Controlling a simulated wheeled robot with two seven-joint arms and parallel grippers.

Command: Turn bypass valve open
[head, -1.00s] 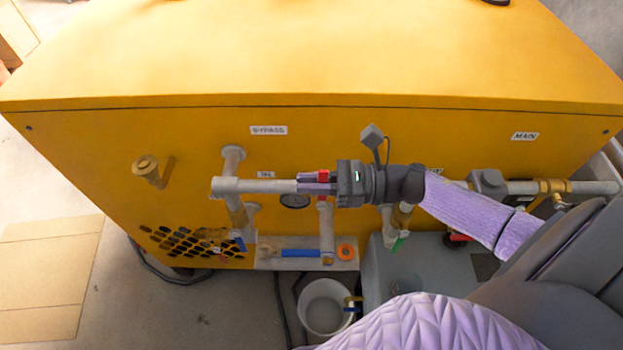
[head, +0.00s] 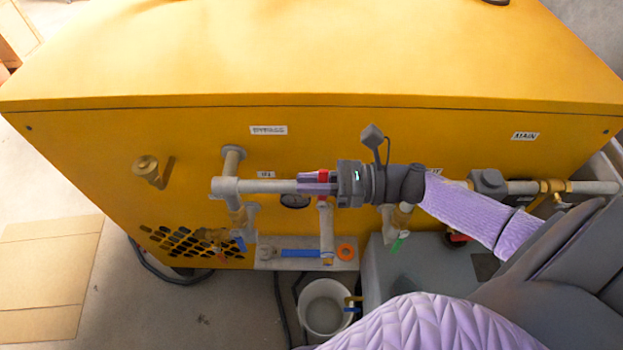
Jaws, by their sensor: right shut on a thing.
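My right gripper (head: 316,182) reaches in from the right, in front of the yellow cabinet's face. Its jaws are shut on a small red valve handle (head: 323,175) at the grey horizontal pipe (head: 265,187). The fingers and gripper body hide most of this valve, so I cannot tell its exact angle. The white BYPASS label (head: 268,130) is on the cabinet above and left of the jaws. My left gripper is not in view.
Blue-handled (head: 300,253) and green-handled (head: 398,243) valves sit below the pipe. A brass fitting (head: 148,165) sticks out at left. A white bucket (head: 325,307) stands on the floor beside a grey tank (head: 408,280). The MAIN label (head: 525,136) is at right.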

